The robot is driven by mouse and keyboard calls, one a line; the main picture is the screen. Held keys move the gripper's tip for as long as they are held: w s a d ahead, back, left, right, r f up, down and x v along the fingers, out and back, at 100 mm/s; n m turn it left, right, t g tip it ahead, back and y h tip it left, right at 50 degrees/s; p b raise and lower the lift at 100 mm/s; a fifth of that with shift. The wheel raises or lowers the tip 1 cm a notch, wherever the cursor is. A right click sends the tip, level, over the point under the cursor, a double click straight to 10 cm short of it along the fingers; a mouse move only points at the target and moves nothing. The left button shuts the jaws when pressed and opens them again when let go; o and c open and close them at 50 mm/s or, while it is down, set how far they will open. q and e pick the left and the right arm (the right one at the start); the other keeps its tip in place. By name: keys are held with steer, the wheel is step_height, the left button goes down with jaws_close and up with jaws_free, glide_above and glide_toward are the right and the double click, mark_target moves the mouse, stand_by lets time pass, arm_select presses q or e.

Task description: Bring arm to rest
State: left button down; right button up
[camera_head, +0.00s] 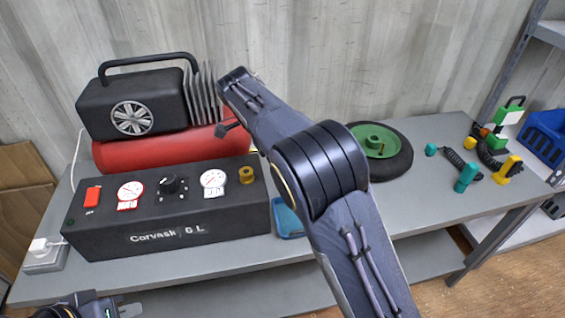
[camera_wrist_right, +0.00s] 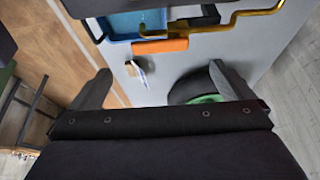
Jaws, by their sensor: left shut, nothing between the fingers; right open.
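My right arm (camera_head: 318,170) reaches in from the bottom of the head view and bends at a dark ribbed joint. Its forearm (camera_head: 262,112) points up and left, in front of the compressor. The right gripper is not clear in the head view. In the right wrist view its two fingers stand wide apart, with the right gripper (camera_wrist_right: 160,76) open and empty above the table. My left gripper (camera_head: 126,310) is at the bottom left of the head view, partly cut off by the frame. It is shut with nothing in it, in front of the table.
A black and red compressor (camera_head: 245,220) with dials fills the left of the grey table (camera_head: 435,215). A wheel with a green hub (camera_head: 385,140), a blue tray (camera_head: 288,222) and several green and yellow parts lie further right. A shelf with a blue bin (camera_head: 545,135) stands at right.

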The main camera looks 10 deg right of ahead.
steer(key=shift+a+r, duration=0.15)
steer(key=shift+r, duration=0.1)
steer(key=s+d+r+n+t+y, duration=0.1)
steer(key=s+d+r+n+y, duration=0.2)
steer(key=s+d+n+y, duration=0.75)
steer(key=s+f+n+t+h, duration=0.1)
steer(key=s+n+t, duration=0.1)
steer(key=s, duration=0.9)
steer(key=s+f+n+t+h, duration=0.1)
steer(key=s+f+n+t, duration=0.1)
steer(key=s, duration=0.9)
steer(key=shift+s+d+f+n+t, duration=0.2)
steer(key=shift+s+f+n+t, duration=0.15)
steer(key=shift+n, duration=0.5)
